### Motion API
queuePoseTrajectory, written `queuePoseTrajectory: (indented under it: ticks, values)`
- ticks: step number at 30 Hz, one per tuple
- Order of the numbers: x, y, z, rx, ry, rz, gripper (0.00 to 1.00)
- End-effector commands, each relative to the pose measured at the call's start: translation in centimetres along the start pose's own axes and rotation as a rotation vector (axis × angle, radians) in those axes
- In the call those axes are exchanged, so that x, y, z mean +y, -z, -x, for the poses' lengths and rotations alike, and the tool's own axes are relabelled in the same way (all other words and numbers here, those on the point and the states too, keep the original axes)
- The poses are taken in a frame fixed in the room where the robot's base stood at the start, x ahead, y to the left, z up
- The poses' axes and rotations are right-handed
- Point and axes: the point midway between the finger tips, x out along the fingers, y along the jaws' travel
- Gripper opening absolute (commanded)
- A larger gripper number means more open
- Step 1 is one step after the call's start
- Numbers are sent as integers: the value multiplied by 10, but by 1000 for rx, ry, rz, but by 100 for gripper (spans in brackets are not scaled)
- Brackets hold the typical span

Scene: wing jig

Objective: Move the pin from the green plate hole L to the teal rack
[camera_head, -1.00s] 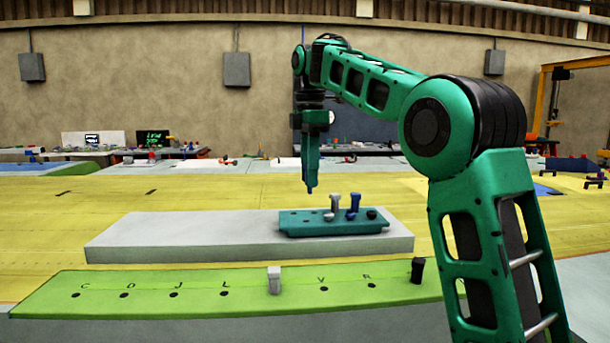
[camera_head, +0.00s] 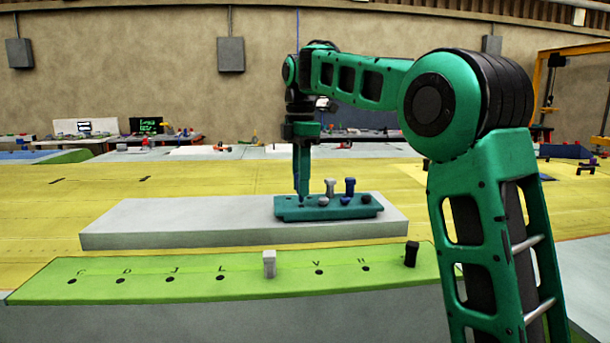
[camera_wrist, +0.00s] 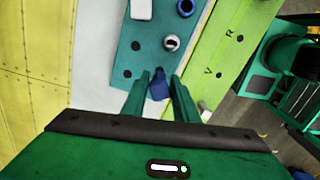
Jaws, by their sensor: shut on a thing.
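My gripper (camera_head: 301,196) is shut on a blue pin (camera_wrist: 158,88) and points down at the left end of the teal rack (camera_head: 290,213). In the head view the fingertips are at the rack's top; most of the pin is hidden there, and I cannot tell whether it is in a hole. In the wrist view the pin sits between the fingers over the rack (camera_wrist: 125,58), near dark open holes. On the green plate (camera_head: 140,285), hole L (camera_head: 220,278) is an empty dark spot.
The rack also holds a grey pin (camera_head: 330,187), a blue pin (camera_head: 350,187) and lower ones close to my gripper. It stands on a pale grey block (camera_head: 150,225). A light grey pin (camera_head: 269,263) and a black pin (camera_head: 411,254) stand in the green plate.

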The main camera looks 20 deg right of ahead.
Motion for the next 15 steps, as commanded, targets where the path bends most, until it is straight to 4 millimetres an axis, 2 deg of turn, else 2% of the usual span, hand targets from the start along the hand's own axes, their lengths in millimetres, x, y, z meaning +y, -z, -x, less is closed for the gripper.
queuePoseTrajectory:
  ticks: [15]
  values:
    - [0, -1, -5, 0, -1, -1, 4]
